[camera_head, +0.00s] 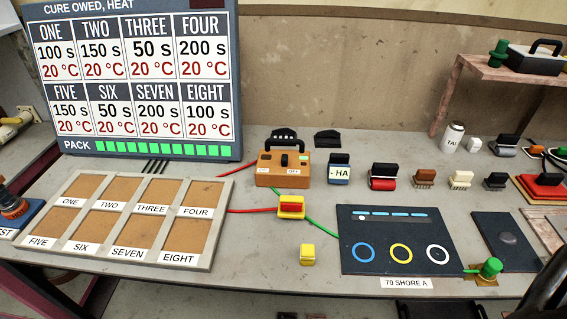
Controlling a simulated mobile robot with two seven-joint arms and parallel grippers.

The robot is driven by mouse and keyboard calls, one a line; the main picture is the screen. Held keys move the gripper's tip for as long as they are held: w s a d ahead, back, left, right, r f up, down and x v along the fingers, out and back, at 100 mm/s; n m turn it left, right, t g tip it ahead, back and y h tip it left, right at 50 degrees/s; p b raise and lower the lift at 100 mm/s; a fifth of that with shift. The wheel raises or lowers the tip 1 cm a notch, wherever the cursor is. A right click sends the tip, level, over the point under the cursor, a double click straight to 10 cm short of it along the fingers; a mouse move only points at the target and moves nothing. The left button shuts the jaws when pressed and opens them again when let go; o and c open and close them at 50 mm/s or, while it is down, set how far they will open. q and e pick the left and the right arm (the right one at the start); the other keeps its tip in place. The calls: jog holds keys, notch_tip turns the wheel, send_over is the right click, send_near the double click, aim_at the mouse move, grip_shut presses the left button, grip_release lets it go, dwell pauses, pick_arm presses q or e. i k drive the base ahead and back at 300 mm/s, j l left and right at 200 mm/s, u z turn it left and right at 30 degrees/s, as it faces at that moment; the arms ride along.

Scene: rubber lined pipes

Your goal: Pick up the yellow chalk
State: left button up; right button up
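A small yellow block (307,254), which looks like the yellow chalk, sits on the grey table near its front edge, just left of the dark mat. Nothing touches it. A second yellow piece with a red middle (291,207) lies behind it, at the red and green cords. A black shape (546,292) at the bottom right corner seems to be part of my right arm or gripper. It is cut off by the frame, and no fingertips can be made out. It is far to the right of the yellow block. My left gripper does not show.
A framed board with numbered compartments (150,183) fills the table's left. A dark mat with coloured rings (398,280) lies right of the yellow block. An orange box with a handle (283,175) and several small blocks stand behind. A green knob (491,267) is front right.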

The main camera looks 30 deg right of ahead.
aim_at(307, 250)
jog(key=z, duration=1.05)
jog(key=l, duration=0.1)
